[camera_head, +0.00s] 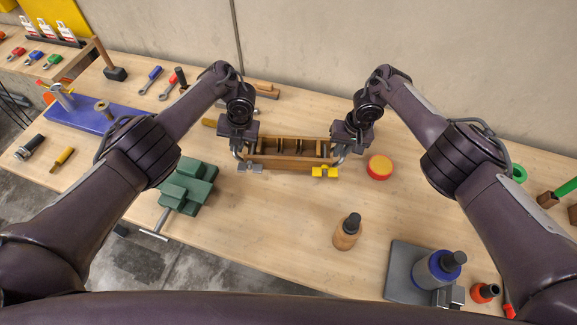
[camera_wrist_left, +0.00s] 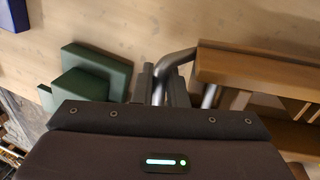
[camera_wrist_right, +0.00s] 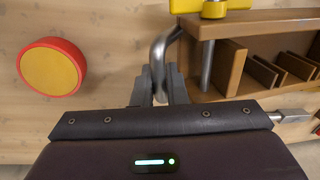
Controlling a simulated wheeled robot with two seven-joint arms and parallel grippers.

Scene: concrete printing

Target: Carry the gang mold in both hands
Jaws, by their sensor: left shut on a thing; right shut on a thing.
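The gang mold (camera_head: 288,162) is a brown wooden open box with several upright dividers and a bent metal handle at each end. It sits at the middle of the workbench in the head view; whether it touches the bench I cannot tell. My left gripper (camera_wrist_left: 161,82) is shut on the left metal handle, with the mold's end (camera_wrist_left: 255,70) to its right. My right gripper (camera_wrist_right: 160,88) is shut on the right handle, with the mold's dividers (camera_wrist_right: 265,70) to its right in that view. In the head view the fingertips are mostly hidden behind my wrists.
A yellow clamp (camera_head: 325,171) and a grey metal piece (camera_head: 250,167) are at the mold's front side. A red-yellow round tin (camera_head: 379,166) lies close right. The bench between vise and bottle is clear.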

